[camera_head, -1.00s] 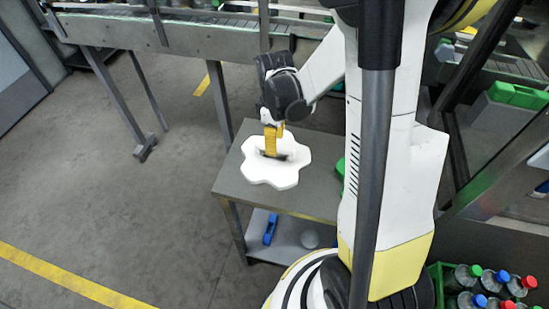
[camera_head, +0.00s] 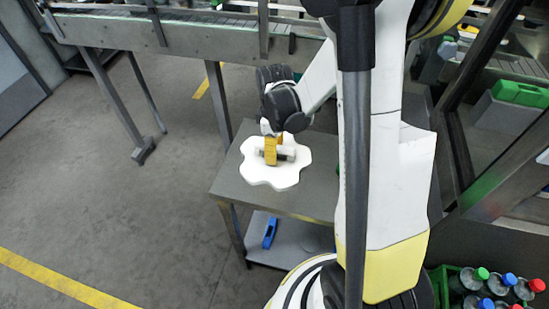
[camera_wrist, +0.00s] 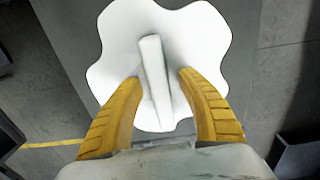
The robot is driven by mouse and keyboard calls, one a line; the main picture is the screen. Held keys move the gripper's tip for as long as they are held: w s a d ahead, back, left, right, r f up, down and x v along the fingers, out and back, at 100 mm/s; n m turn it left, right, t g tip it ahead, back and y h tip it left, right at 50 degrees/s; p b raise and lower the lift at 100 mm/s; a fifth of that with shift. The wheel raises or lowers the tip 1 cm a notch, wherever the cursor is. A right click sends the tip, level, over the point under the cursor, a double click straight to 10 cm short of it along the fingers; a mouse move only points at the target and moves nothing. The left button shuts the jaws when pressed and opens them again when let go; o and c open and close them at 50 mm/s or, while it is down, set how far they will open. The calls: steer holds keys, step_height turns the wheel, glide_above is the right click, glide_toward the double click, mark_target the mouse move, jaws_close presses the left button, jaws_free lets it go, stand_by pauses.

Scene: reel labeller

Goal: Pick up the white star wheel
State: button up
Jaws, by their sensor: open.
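The white star wheel (camera_head: 283,174) lies flat on the grey metal table (camera_head: 229,187) in the head view. It has rounded lobes and a raised white bar across its middle. It also shows in the wrist view (camera_wrist: 115,52). My gripper (camera_head: 271,156) is right over the wheel's middle. In the wrist view its two yellow fingers (camera_wrist: 160,80) are apart, one on each side of the raised bar. There are gaps between the fingers and the bar.
A blue tool (camera_head: 270,232) lies on the table's lower shelf (camera_head: 292,248). A conveyor (camera_head: 190,32) runs along the back. A green crate (camera_head: 452,284) of bottles stands at the lower right. The floor left of the table is clear.

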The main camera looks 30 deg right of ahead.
stand_by(0.3)
jaws_close()
stand_by(0.3)
